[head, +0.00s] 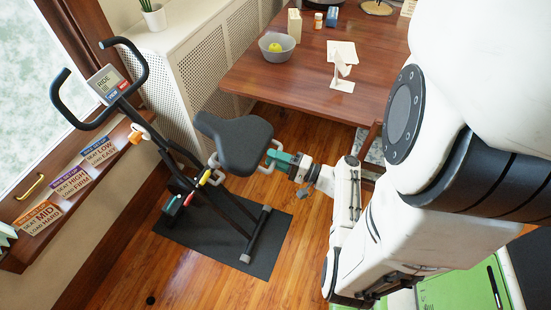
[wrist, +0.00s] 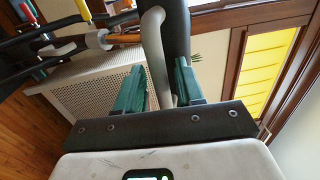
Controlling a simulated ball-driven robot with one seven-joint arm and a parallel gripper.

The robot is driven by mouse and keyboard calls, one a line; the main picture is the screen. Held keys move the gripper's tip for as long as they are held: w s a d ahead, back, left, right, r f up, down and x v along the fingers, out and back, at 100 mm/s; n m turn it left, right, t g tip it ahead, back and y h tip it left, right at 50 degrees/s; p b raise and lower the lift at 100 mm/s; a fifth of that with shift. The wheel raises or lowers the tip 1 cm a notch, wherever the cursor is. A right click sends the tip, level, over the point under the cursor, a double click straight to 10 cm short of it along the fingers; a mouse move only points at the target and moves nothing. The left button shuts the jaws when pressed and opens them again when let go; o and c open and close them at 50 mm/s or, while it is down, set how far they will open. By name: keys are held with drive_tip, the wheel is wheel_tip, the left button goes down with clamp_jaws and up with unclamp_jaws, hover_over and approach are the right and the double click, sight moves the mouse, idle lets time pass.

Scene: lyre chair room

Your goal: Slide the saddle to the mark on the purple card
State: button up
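The exercise bike's black saddle (head: 240,142) sits in the head view on a sloping frame, left of my gripper. A pale grey bar (wrist: 156,55) stands by the dark saddle (wrist: 178,35) in the wrist view. My gripper (head: 278,160) has teal fingers at the saddle's rear. In the wrist view my gripper (wrist: 160,88) is open, with the bar's lower part between the fingers, close to the right one; a gap shows on the left. The purple-headed card (head: 72,183) stands middle on the sill and reads SEAT HIGH, LOAD FIRM. The saddle's height marks are not readable.
An orange card (head: 38,218) and another card (head: 99,152) flank the purple one. The handlebar and console (head: 106,82) rise at left. A wooden table (head: 300,80) with a bowl (head: 277,48) stands behind my gripper. A dark mat (head: 215,240) lies under the bike.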

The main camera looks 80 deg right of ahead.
drive_tip(key=b+v, duration=0.2)
drive_tip(key=v, duration=0.8)
drive_tip(key=shift+s+b, duration=0.35)
drive_tip(key=shift+s, duration=0.05)
drive_tip(key=shift+w, duration=0.1)
drive_tip(key=w+a+f+n+g+y, duration=0.3)
drive_tip(key=w+a+n+g+y, duration=0.25)
drive_tip(key=a, duration=0.25)
drive_tip(key=w+a+f+n+g+y, duration=0.3)
drive_tip(key=w+a+n+g+y, duration=0.25)
drive_tip(key=a, duration=0.25)
drive_tip(key=w+a+r+n+g+h, duration=0.1)
drive_tip(key=a+r+n+g+h, duration=0.5)
drive_tip(key=n, duration=0.3)
drive_tip(key=shift+a+r+g+h, duration=0.15)
drive_tip(key=shift+r+g+h, duration=0.2)
drive_tip(key=shift+r, duration=0.5)
